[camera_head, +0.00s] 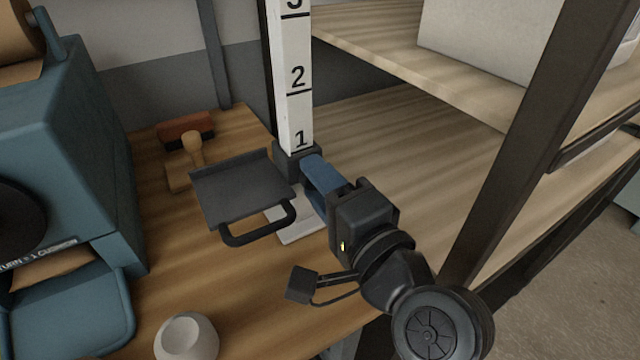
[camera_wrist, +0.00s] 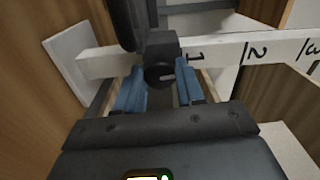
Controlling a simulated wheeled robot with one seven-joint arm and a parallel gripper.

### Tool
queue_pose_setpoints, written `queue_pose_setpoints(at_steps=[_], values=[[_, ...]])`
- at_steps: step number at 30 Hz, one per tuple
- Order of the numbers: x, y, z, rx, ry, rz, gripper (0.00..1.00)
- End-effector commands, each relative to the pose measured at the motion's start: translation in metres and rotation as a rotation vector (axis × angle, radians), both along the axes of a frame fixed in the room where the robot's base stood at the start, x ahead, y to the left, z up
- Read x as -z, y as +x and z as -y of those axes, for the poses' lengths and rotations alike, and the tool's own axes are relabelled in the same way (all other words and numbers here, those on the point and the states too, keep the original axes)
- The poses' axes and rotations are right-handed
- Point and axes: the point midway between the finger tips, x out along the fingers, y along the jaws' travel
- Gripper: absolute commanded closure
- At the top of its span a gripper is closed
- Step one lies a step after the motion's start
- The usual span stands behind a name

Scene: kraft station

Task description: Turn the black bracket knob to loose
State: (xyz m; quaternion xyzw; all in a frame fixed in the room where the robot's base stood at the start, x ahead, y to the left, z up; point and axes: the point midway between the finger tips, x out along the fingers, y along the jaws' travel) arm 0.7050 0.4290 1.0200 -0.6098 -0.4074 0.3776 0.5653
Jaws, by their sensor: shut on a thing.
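The black bracket (camera_head: 240,188) sits low on the white numbered post (camera_head: 298,90), just under the mark 1. It has a flat dark plate and a loop handle on its left. Its black knob (camera_wrist: 158,76) shows in the wrist view, round with a mark on its face, between the two blue fingers of my gripper (camera_wrist: 160,68). My gripper (camera_head: 313,168) is shut on the knob, reaching in from the lower right in the head view. In that view the fingers hide the knob. I cannot tell how far the knob is turned.
A teal machine (camera_head: 70,130) stands at the left. A wooden-handled stamp (camera_head: 193,150) lies behind the bracket plate. A white cup-like object (camera_head: 187,337) stands at the front. A wooden shelf (camera_head: 410,55) and a dark upright (camera_head: 540,140) border my arm on the right.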

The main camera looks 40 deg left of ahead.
Motion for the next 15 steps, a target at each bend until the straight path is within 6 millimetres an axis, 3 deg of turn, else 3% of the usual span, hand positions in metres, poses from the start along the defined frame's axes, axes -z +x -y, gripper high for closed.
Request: queue_pose_setpoints(at_steps=[15], values=[[0.0052, 0.0013, 0.0014, 0.001, -0.168, 0.399, 0.92]])
